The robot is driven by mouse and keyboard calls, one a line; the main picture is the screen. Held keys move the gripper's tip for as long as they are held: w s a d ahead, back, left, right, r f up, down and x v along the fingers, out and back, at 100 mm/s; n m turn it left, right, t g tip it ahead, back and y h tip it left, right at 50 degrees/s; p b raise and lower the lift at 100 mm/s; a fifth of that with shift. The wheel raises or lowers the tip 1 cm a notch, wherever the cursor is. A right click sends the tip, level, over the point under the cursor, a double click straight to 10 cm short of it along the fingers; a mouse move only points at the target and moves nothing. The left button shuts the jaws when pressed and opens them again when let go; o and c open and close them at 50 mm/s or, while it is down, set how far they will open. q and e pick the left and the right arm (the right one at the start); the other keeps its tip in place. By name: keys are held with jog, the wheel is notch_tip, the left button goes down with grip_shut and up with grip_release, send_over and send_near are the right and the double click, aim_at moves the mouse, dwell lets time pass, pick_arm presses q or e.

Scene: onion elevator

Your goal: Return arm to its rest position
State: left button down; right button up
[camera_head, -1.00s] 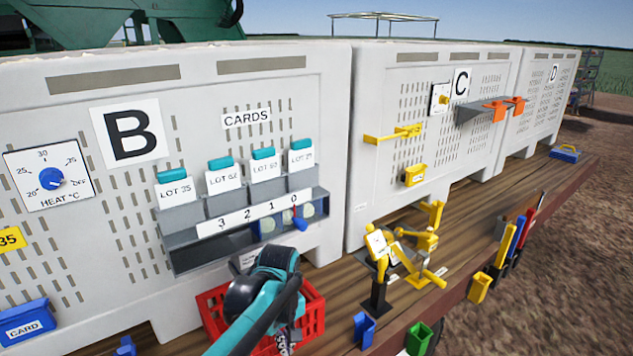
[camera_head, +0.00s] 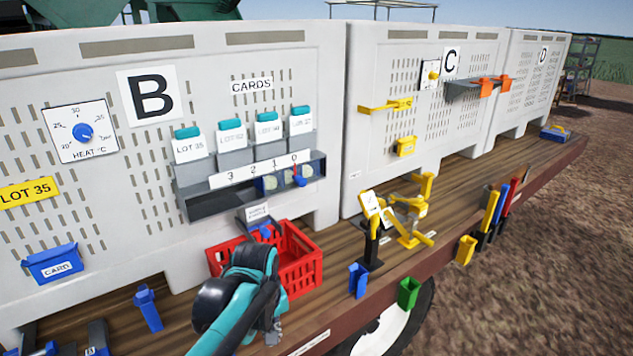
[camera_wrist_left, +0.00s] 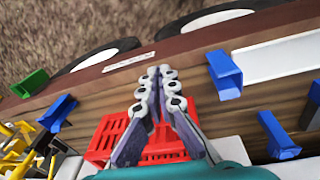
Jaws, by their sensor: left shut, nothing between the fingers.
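My left arm (camera_head: 235,305), teal and black, comes in at the bottom of the head view, in front of the red crate (camera_head: 305,270). In that view its gripper (camera_head: 274,332) is small and partly hidden by the arm. In the left wrist view the gripper's grey fingers (camera_wrist_left: 159,72) meet at the tips, with nothing between them. They point toward the deck's edge, with the red crate (camera_wrist_left: 108,128) showing behind and beside them. My right gripper is not in view.
Blue holders (camera_head: 148,307) (camera_head: 358,281) and a green holder (camera_head: 408,293) stand near the deck edge. Yellow fixtures (camera_head: 408,222) stand to the right. Large bin B (camera_head: 150,240) carries a card rack (camera_head: 250,187). Open ground lies beyond the edge.

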pick_arm(q)
jog(key=s+a+f+m+t+b, duration=0.5)
jog(key=s+a+f+b, duration=0.3)
jog(key=s+f+b, duration=0.3)
jog(key=shift+s+f+m+t, duration=0.4)
jog(key=shift+f+t, duration=0.1)
jog(key=shift+f, duration=0.45)
